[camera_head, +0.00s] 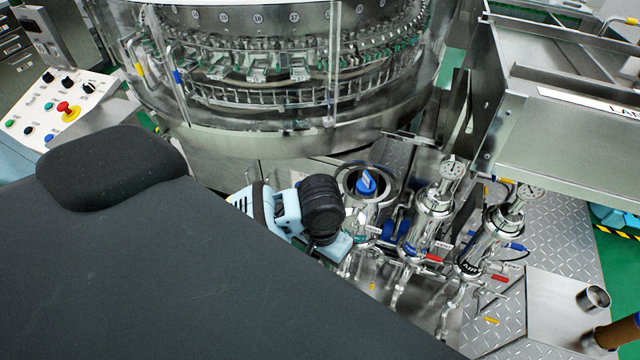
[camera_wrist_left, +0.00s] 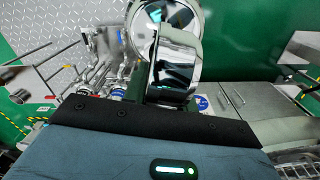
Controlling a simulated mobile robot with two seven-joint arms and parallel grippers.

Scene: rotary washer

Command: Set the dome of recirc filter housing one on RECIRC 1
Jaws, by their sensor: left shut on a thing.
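My left gripper (camera_wrist_left: 188,35) is shut on a shiny steel dome (camera_wrist_left: 172,72), which fills the upper middle of the left wrist view. The dome's mirror surface makes its outline hard to read. In the head view my left wrist and arm hide the dome and fingertips. An open steel filter housing (camera_head: 350,187) stands just right of my left wrist, with a blue-topped part (camera_head: 366,183) inside its round mouth. I cannot read its label. My right gripper is in neither view.
Two closed housings with gauges, one in the middle (camera_head: 434,202) and one marked AIR (camera_head: 497,232), stand close to the right of the open one. The rotary washer (camera_head: 270,140) rises behind. A steel chute (camera_head: 575,130) overhangs at right. A control panel (camera_head: 60,105) is at left.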

